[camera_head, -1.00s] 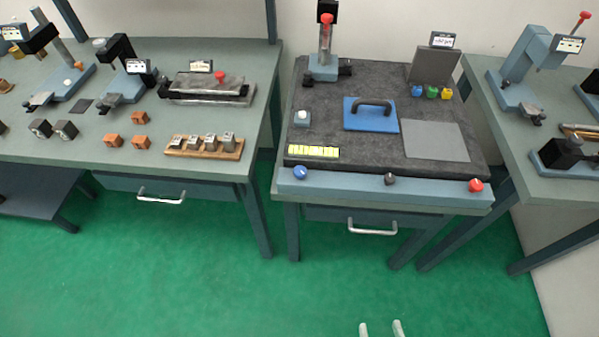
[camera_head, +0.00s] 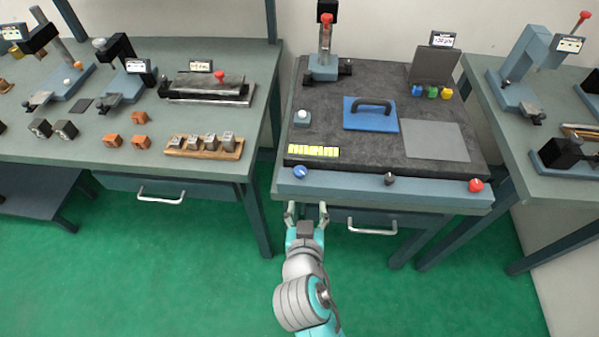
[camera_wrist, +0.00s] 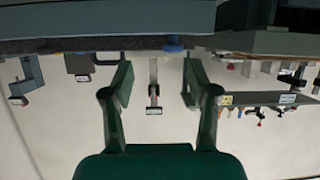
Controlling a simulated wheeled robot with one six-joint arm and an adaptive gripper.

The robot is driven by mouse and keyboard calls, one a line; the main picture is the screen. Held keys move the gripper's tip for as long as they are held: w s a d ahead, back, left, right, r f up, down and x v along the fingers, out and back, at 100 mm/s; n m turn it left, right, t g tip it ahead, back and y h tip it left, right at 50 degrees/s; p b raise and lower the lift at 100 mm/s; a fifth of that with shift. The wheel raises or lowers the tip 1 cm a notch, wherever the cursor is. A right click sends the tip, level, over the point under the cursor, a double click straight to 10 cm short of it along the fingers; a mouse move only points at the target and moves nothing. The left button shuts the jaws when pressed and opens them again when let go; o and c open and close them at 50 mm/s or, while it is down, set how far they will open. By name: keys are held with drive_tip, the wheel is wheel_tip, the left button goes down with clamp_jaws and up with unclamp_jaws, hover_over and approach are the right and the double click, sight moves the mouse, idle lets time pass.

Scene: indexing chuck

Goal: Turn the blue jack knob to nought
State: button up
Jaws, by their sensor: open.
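The blue jack knob (camera_head: 299,172) sits on the left of the front rail of the middle bench. It has a small pale mark, too small to read as a setting. My gripper (camera_head: 307,212) is open and empty, in front of the bench edge, just below the knob in the head view and apart from it. In the wrist view, which looks upside down, the two fingers (camera_wrist: 158,82) are spread wide. Part of the blue knob (camera_wrist: 172,43) shows near the top there, beyond and between the fingers.
On the same rail (camera_head: 340,188) are a black knob (camera_head: 390,178) and a red knob (camera_head: 476,185). A drawer handle (camera_head: 372,227) sticks out below, right of my gripper. A yellow strip (camera_head: 313,151) lies behind the blue knob. The green floor in front is clear.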

sight(301, 172)
drive_tip(key=shift+m, duration=0.4)
drive_tip(key=w+a, duration=0.1)
drive_tip(key=w, duration=0.2)
drive_tip(key=w+f, duration=0.1)
drive_tip(key=w, duration=0.3)
drive_tip(key=w+a, duration=0.1)
drive_tip(key=w, duration=0.3)
drive_tip(key=shift+a+f, duration=0.2)
drive_tip(key=shift+a, duration=0.15)
drive_tip(key=c, duration=1.1)
drive_tip(key=shift+d+n, duration=0.15)
drive_tip(key=shift+n, duration=0.15)
